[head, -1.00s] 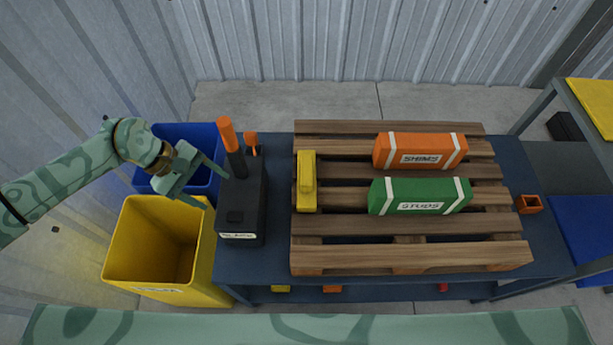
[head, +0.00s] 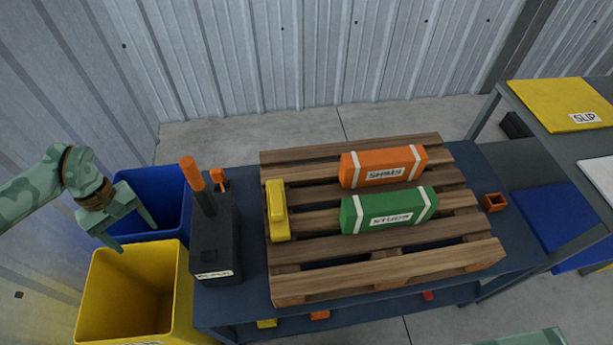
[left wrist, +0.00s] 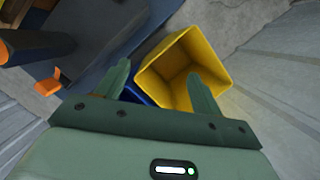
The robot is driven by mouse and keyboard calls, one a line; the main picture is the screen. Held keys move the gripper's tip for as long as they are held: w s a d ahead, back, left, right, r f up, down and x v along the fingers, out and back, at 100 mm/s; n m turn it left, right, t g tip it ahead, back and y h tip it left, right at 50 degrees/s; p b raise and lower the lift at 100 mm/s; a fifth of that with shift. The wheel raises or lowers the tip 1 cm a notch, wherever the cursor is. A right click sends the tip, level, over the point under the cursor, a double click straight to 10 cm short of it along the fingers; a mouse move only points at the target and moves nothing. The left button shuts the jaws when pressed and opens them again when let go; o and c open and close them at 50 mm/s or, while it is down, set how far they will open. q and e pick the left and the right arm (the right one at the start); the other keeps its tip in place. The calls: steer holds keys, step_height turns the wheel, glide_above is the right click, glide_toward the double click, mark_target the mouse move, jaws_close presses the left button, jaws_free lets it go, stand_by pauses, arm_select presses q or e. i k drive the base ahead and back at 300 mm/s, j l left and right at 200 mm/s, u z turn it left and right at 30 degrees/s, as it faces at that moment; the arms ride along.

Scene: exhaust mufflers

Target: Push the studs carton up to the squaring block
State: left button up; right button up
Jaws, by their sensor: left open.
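The green studs carton (head: 390,209) with white bands lies on the wooden pallet (head: 400,270), in front of the orange shims carton (head: 383,166). A yellow block (head: 277,210), which looks like the squaring block, sits at the pallet's left edge. A gap of bare slats separates it from the studs carton. My left gripper (head: 136,240) is open and empty, left of the table, over the bins and well away from the carton. In the left wrist view its two fingers (left wrist: 160,85) are spread, with nothing between them.
A black box with an orange-topped post (head: 213,240) stands left of the pallet on the blue table. Yellow (head: 182,300) and blue (head: 183,205) bins stand left of the table. A shelf with a yellow mat (head: 550,100) stands right.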

mark_target(369, 212)
steer(key=k+z, duration=0.2)
steer(key=z, duration=0.55)
steer(key=i+j+z, duration=0.2)
